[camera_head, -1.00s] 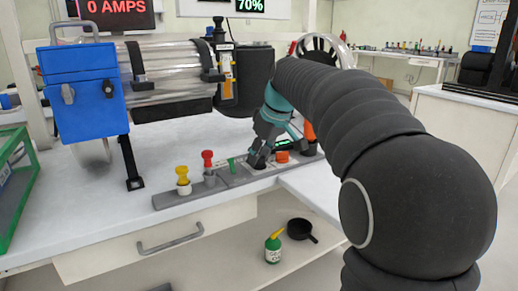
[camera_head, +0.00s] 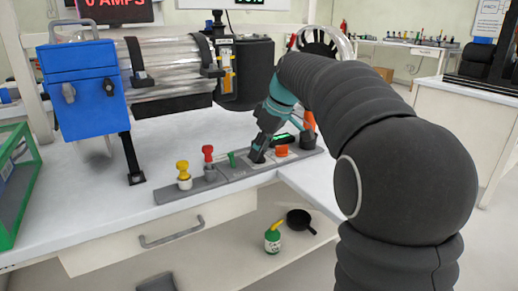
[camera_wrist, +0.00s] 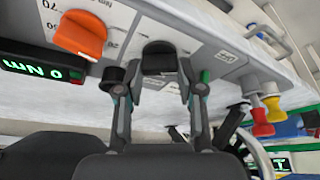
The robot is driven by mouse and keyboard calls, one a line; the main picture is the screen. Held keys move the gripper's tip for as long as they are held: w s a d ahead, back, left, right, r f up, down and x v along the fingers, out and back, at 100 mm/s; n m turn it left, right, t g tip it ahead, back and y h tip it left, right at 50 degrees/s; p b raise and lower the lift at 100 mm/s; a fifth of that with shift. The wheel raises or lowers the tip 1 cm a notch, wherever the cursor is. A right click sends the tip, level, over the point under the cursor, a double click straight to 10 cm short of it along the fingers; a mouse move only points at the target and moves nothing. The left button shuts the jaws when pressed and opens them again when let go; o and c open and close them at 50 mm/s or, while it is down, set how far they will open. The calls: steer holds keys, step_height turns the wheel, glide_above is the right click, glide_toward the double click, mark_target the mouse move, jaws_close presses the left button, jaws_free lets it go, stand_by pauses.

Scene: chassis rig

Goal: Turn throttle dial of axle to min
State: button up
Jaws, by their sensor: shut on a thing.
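A grey control panel (camera_head: 240,176) lies along the front edge of the white bench. My gripper (camera_head: 258,155) reaches down onto it from above. In the wrist view a black dial (camera_wrist: 160,57) sits between the two fingertips of my gripper (camera_wrist: 158,82), which are shut on it. The dial's label is not readable, and the fingers hide most of it in the head view. An orange dial (camera_head: 281,151) with a number scale is beside the gripper, and it also shows in the wrist view (camera_wrist: 80,35).
A green-lit display (camera_wrist: 42,71) is near the orange dial. Red (camera_head: 208,152) and yellow (camera_head: 183,170) knobs and a small green lever (camera_head: 231,159) stand left of my gripper. A blue box (camera_head: 84,88) with a clear cylinder is behind. A green-framed crate (camera_head: 20,190) is at left.

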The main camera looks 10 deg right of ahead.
steer(key=o, duration=1.1)
steer(key=shift+f, duration=0.1)
steer(key=shift+o, duration=0.2)
steer(key=v, duration=1.2)
steer(key=s+a+f+m+t+h, duration=0.1)
steer(key=s+f+m, duration=0.4)
steer(key=s+f, duration=0.6)
steer(key=s+a+f+m+t+h, duration=0.1)
steer(key=s+f+m, duration=0.3)
steer(key=s+f, duration=0.7)
steer(key=s+a+h, duration=0.1)
steer(key=s, duration=0.4)
steer(key=shift+s+a+f+m+t, duration=0.25)
steer(key=shift+s+m+t, duration=0.05)
steer(key=shift+s+m, duration=0.1)
